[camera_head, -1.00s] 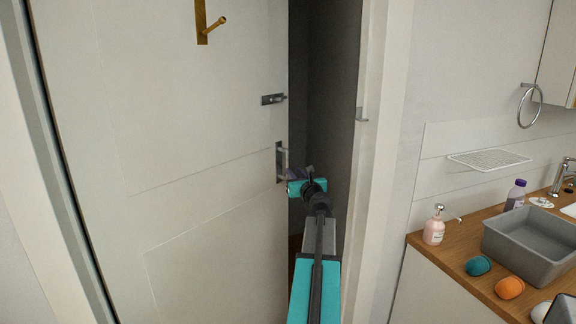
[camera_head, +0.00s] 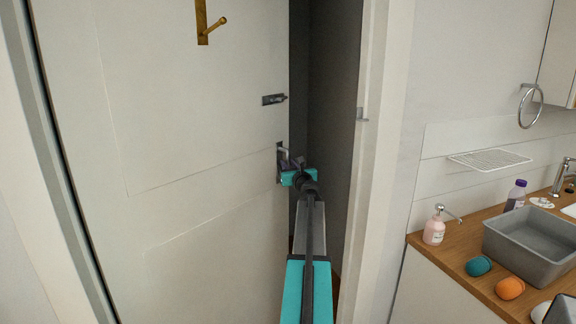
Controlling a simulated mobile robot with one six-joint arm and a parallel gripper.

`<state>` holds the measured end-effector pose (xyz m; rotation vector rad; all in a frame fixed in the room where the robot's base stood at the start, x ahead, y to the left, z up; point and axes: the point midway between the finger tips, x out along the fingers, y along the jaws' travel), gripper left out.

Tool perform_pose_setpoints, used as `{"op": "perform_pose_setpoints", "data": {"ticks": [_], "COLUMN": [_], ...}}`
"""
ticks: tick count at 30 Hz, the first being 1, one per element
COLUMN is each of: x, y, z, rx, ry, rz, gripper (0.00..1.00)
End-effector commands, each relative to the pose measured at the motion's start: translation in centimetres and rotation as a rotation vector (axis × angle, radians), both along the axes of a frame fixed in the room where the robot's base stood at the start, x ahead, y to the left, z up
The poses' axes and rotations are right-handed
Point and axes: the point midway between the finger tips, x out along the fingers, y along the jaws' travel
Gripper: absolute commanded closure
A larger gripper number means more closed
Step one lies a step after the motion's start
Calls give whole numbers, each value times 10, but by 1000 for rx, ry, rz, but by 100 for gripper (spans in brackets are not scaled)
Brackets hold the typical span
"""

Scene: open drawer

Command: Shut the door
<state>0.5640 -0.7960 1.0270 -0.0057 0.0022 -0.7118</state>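The white door (camera_head: 190,150) stands ajar, with a dark gap between its right edge and the door frame (camera_head: 375,170). A metal handle on a plate (camera_head: 280,151) sits at the door's right edge, with a small bolt latch (camera_head: 274,99) above it. My gripper (camera_head: 290,164) is at the handle, at the end of my teal and black arm. Its dark fingers overlap the handle in the picture. I cannot tell whether they touch or grip it, as the fingers are small and partly hidden by the teal gripper body.
A catch plate (camera_head: 362,114) is on the frame.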

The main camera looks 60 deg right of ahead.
Motion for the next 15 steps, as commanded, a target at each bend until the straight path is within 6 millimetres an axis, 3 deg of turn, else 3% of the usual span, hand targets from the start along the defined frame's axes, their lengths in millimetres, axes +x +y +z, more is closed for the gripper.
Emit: {"op": "perform_pose_setpoints", "data": {"ticks": [15], "x": [8], "y": [-8], "z": [0], "rx": [0], "ry": [0], "rz": [-1], "gripper": [78]}}
